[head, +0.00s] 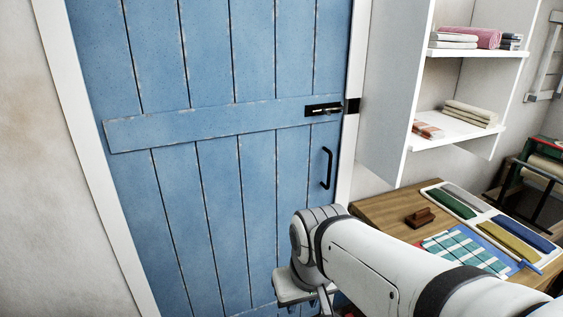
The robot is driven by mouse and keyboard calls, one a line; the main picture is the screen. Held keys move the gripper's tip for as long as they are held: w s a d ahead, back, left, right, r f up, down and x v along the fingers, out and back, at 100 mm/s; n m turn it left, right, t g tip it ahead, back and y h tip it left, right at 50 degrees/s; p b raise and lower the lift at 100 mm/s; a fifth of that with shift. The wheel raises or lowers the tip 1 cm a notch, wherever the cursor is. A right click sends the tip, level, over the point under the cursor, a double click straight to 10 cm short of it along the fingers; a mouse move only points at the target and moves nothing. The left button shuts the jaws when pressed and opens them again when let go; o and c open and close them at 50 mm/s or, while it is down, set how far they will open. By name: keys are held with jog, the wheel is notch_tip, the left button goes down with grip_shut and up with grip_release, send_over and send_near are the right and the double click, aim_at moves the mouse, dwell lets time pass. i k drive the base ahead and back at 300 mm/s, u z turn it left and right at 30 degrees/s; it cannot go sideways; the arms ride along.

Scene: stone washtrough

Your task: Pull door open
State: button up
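The blue plank door (210,190) fills the left and middle of the head view and looks shut in its white frame (92,180). A black pull handle (327,168) is on its right side. Above the handle, a black sliding bolt (324,109) sits on the cross board, with a black keeper (352,105) on the frame. I cannot tell for sure whether the bolt is drawn. My gripper (318,308) is low in the view, below and slightly left of the handle and apart from it. Its fingertips are cut off by the bottom edge.
A wooden table (385,207) with cloth swatches and a brown block (420,217) stands right of the door, partly behind my arm. White shelves (460,130) with folded cloths hang above it. A plain wall (25,190) is at left.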

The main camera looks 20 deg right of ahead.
aim_at(212, 141)
jog(key=i, duration=1)
jog(key=u, duration=0.05)
